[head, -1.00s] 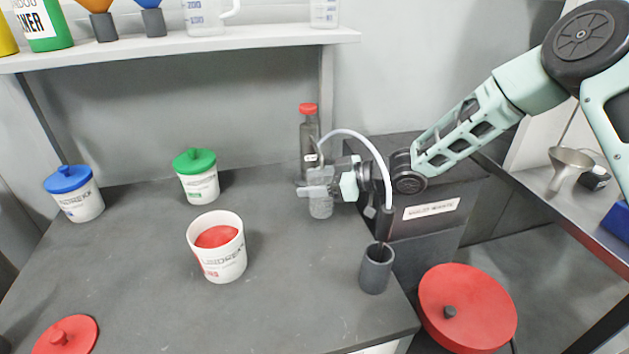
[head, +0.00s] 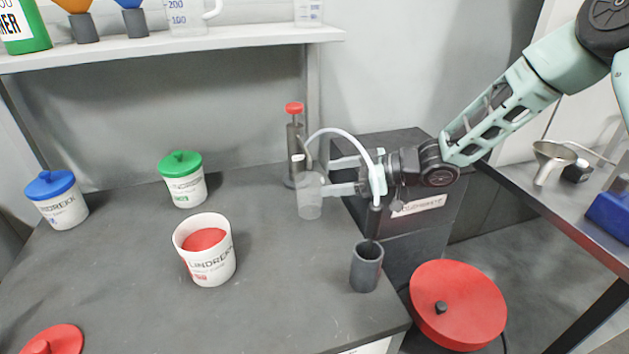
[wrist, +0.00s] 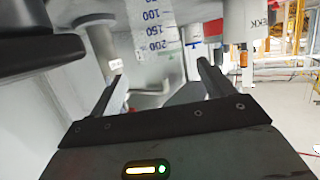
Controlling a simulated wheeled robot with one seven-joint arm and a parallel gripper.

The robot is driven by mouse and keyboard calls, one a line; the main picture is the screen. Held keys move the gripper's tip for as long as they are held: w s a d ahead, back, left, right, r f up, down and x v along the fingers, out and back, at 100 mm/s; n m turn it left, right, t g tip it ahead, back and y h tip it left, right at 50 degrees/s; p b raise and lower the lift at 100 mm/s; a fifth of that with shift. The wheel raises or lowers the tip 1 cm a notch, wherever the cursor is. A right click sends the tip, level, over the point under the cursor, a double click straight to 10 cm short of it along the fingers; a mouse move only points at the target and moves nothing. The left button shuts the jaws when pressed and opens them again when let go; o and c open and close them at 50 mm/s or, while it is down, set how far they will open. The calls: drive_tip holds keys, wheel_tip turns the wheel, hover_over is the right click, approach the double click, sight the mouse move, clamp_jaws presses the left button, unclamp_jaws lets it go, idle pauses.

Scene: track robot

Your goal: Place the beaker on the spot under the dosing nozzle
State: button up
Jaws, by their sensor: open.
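The clear beaker (head: 309,198) stands upright on the grey bench, just in front of the dosing bottle with a red top (head: 294,140). The bottle's short nozzle (head: 298,160) is at about the beaker's top; the spot itself is hidden, so exact centring cannot be told. My gripper (head: 333,177) is open to the right of the beaker. Its fingertips point at it, the nearer tip close to its side; contact cannot be told. In the wrist view the graduated beaker (wrist: 152,28) shows beyond the spread fingers (wrist: 160,85).
A dark grey cup (head: 366,267) stands near the bench's right edge. An open white tub (head: 207,262) and tubs with green (head: 181,163) and blue (head: 50,185) lids stand left. Front-centre bench is clear.

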drive_tip(key=v, duration=0.4)
